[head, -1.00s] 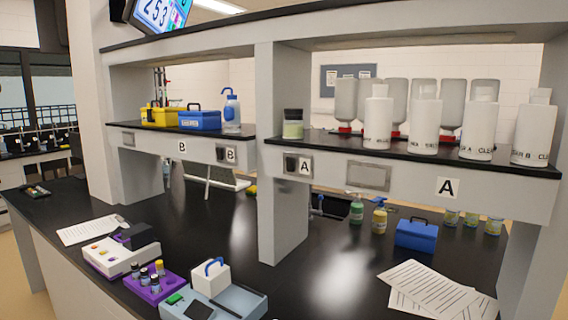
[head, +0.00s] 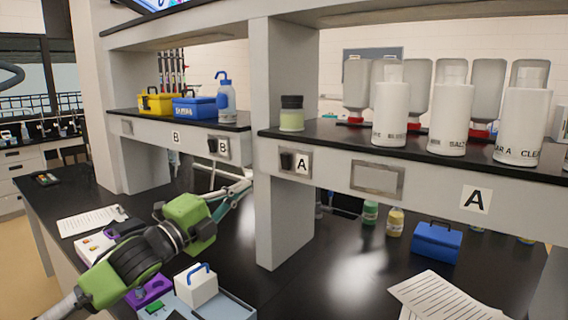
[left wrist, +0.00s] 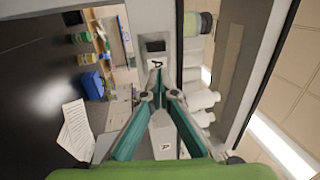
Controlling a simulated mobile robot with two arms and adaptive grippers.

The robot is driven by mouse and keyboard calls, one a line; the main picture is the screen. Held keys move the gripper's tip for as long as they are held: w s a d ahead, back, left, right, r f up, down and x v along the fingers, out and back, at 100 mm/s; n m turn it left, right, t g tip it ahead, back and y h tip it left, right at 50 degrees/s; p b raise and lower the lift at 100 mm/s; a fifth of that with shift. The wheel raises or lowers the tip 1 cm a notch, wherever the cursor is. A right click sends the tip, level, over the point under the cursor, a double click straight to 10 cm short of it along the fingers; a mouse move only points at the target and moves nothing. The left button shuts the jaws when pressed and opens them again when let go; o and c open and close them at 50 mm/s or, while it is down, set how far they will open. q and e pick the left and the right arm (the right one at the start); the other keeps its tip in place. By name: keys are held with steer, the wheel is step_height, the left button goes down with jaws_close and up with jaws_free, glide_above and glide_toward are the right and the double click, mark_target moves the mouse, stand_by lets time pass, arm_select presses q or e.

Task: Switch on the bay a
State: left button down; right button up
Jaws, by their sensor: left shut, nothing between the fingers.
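The bay A switch (head: 287,161) is a dark rocker on a metal plate on the shelf front, beside a small white "A" label (head: 303,164). It also shows near the top of the left wrist view (left wrist: 155,46). My left gripper (head: 246,186) is shut and empty, left of the bay A switch and slightly lower in the head view, apart from it. In the left wrist view, its fingers (left wrist: 160,82) point toward the switch and label. The bay B switch (head: 221,147) sits on the left shelf section by its "B" label. My right gripper is not in view.
A grey upright post (head: 285,220) stands below the bay A switch. White bottles (head: 452,118) and a green-filled jar (head: 292,113) stand on the shelf. A blue box (head: 437,243) and papers (head: 440,298) lie on the black bench. Bench instruments (head: 195,285) sit below my left arm.

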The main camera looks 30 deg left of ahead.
arm_select(q)
steer(key=s, duration=0.1)
steer(key=p, duration=0.2)
glide_toward(284, 159)
steer(key=p+x, duration=0.4)
steer(key=x, duration=0.1)
steer(key=shift+w+r+p, duration=0.3)
steer(key=shift+p, duration=0.1)
steer(key=shift+w+p, duration=0.35)
steer(key=shift+w, duration=0.35)
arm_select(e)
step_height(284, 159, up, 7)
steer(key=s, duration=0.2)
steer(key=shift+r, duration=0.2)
arm_select(q)
steer(key=shift+s+f, duration=0.1)
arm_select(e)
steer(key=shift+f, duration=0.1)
